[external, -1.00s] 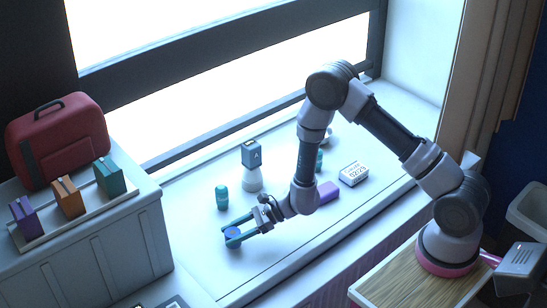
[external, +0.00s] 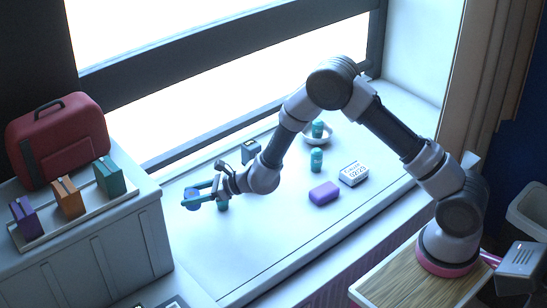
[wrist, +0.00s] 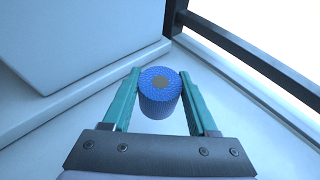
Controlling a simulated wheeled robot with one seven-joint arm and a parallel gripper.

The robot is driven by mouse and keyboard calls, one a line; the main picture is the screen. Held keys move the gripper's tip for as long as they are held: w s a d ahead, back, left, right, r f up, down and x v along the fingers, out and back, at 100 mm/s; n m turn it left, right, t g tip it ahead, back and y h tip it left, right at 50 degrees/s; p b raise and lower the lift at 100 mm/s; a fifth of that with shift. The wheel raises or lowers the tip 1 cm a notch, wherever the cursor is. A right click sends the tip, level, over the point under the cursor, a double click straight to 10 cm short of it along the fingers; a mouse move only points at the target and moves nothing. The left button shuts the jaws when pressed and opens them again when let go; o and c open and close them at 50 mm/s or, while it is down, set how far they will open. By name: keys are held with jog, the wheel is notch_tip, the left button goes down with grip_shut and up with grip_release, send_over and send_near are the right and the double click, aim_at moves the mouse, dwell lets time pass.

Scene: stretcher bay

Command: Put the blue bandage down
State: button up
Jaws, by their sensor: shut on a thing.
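The blue bandage (wrist: 158,104) is a short roll with a textured blue side and a grey-brown centre on its top end. My gripper (wrist: 160,100) has its teal fingers shut on it, one on each side. In the external view the blue bandage (external: 191,198) shows between the fingertips of my gripper (external: 193,199), over the left part of the white window ledge (external: 215,263). It appears upright and held above the ledge; the exact height is hard to tell.
A dark cube (external: 250,150), a purple block (external: 324,193), a white clock (external: 354,173), another teal bottle (external: 316,160) and a bowl (external: 318,139) stand farther right. The white cabinet (external: 100,262) borders the left. The front ledge is clear.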

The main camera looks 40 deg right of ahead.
notch_tip(320, 180, down, 9)
jog(key=shift+f, duration=0.1)
dwell(0.3)
jog(key=shift+f, duration=0.15)
jog(key=o, duration=1.4)
jog(key=shift+c, duration=0.2)
